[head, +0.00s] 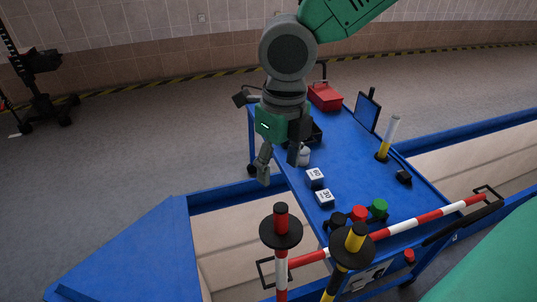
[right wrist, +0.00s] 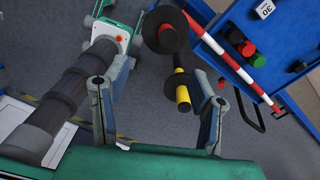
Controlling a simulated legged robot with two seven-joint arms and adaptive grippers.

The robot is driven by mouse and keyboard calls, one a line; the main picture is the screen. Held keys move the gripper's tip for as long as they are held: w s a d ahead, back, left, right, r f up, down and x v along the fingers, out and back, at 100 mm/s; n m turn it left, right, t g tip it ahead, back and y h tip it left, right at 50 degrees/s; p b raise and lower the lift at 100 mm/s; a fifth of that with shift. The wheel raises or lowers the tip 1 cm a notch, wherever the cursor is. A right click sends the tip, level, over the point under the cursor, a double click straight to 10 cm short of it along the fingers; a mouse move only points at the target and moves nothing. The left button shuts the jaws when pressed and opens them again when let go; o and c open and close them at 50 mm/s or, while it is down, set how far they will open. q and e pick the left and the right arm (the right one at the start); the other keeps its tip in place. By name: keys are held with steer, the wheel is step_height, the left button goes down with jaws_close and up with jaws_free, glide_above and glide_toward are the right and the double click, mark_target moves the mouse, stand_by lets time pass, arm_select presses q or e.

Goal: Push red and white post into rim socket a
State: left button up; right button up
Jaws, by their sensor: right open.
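The red and white post (head: 281,264) shows at the bottom centre of the head view, with a black disc and red grip on top. Its lower end is cut off. In the right wrist view its disc and red top (right wrist: 167,31) lie near the top centre, beyond my fingertips. My right gripper (head: 278,169) is open and empty, above and behind the post in the head view, apart from it. Its spread fingers also show in the right wrist view (right wrist: 160,72). I cannot make out rim socket a. My left gripper is not in view.
A yellow and black post (head: 346,262) stands close right of the red and white one. A red and white bar (head: 420,220) crosses behind them. A blue cart (head: 348,174) carries numbered blocks, knobs and a yellow cylinder. Blue rims edge the pit.

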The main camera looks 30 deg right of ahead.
steer(key=b, duration=0.1)
glide_above(279, 212)
steer(key=f, duration=0.8)
steer(key=shift+w+d, duration=0.1)
steer(key=shift+d, duration=0.25)
steer(key=f, duration=0.2)
steer(key=a+f+b, duration=0.1)
steer(key=f, duration=0.1)
steer(key=shift+f, duration=0.4)
steer(key=shift+a+f, duration=0.25)
steer(key=shift+f, duration=0.15)
steer(key=shift+d, duration=0.35)
steer(key=shift+d+f, duration=0.1)
steer(key=shift+d, duration=0.05)
steer(key=c, duration=1.1)
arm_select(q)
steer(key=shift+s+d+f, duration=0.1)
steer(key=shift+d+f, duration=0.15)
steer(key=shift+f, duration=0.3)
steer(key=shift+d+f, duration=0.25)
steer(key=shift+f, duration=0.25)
arm_select(e)
jaws_close()
